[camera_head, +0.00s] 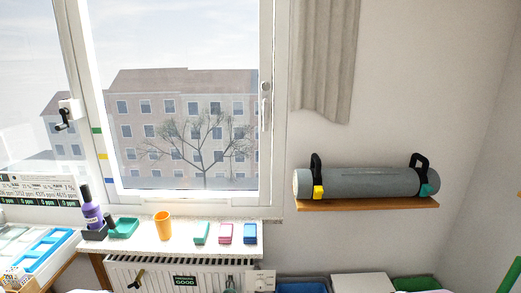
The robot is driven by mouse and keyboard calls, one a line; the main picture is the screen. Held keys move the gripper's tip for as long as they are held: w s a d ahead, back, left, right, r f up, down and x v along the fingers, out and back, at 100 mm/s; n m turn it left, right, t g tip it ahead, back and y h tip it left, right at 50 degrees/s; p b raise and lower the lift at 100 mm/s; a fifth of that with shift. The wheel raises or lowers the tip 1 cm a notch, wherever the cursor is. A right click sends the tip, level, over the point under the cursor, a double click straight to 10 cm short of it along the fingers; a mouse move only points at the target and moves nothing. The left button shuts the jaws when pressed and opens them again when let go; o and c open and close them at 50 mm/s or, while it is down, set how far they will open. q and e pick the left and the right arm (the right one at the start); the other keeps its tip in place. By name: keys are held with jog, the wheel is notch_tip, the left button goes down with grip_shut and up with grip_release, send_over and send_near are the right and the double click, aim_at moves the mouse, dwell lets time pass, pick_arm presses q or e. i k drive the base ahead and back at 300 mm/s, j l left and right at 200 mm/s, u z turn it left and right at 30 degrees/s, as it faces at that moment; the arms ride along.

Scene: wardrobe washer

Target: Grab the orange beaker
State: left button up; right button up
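The orange beaker (163,225) stands upright on the white speckled windowsill (182,241), below the window. It is left of the sill's middle, to the right of a green dish. Nothing is touching it that I can see. Neither of my grippers is clearly visible in this view.
A purple bottle (91,210) and the green dish (124,228) stand left of the beaker. Green (202,233), pink (225,233) and blue (250,234) blocks lie to its right. A radiator (215,270) is under the sill. A grey roll (365,184) lies on a wall shelf at right.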

aim_at(164, 226)
jog(key=i+j, duration=0.15)
jog(key=j, duration=0.25)
jog(key=i+j, duration=0.1)
jog(key=j, duration=0.35)
jog(key=i+j, duration=0.15)
jog(key=j, duration=0.25)
jog(key=i+j, duration=0.1)
jog(key=j, duration=0.35)
jog(key=i+j, duration=0.15)
jog(key=j, duration=0.25)
